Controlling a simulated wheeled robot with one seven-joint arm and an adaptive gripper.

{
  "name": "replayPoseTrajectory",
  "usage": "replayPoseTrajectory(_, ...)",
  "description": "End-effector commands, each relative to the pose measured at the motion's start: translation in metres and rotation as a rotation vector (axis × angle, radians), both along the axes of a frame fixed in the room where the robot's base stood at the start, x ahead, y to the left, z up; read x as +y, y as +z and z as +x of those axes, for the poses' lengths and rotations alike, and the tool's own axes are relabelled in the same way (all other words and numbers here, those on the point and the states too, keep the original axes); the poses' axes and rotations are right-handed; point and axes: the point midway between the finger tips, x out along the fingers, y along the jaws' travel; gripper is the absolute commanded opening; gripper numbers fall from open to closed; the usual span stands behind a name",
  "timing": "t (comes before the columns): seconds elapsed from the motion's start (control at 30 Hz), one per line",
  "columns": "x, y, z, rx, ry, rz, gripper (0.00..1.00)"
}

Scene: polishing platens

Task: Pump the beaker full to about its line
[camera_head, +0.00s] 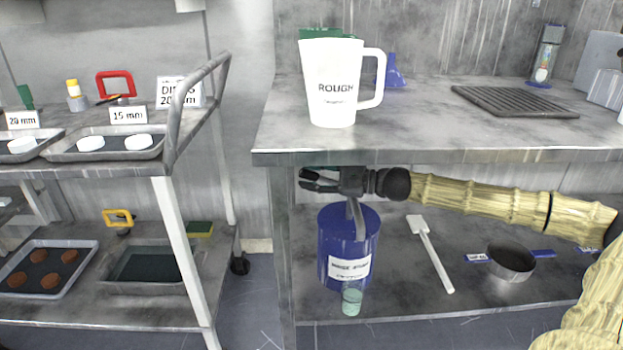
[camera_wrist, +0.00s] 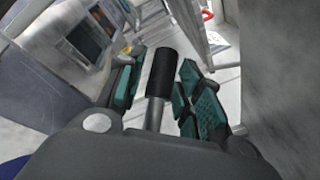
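A blue drum (camera_head: 336,250) with a white label stands on the lower shelf of the bench, and a metal spout (camera_head: 357,222) curves down at its front. A small clear beaker (camera_head: 351,302) stands in front of the drum, below the spout, with pale green liquid visible. Its line and exact level are too small to read. My gripper (camera_head: 312,181) is above the drum, under the bench top, pointing left. In the wrist view a black grip on a metal rod (camera_wrist: 158,72) lies between my fingers, which are apart with gaps on both sides.
The bench top edge (camera_head: 440,156) is close above my arm. A white spatula (camera_head: 430,253) and a metal pan (camera_head: 511,262) lie on the lower shelf to the right. A white jug marked ROUGH (camera_head: 333,82) stands on top. A cart (camera_head: 190,235) stands at left.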

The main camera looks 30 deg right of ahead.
Motion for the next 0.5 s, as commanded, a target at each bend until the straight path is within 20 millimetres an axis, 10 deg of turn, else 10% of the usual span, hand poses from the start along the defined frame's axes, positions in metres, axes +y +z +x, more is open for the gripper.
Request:
replayPoseTrajectory(0.13,0.0001,0.0004,-0.0001,0.000,0.000,0.000,0.35)
replayPoseTrajectory(0.33,0.0000,0.0002,-0.0001,0.000,0.000,0.000,0.01)
replayPoseTrajectory(0.5,0.0000,0.0002,-0.0001,0.000,0.000,0.000,0.00)
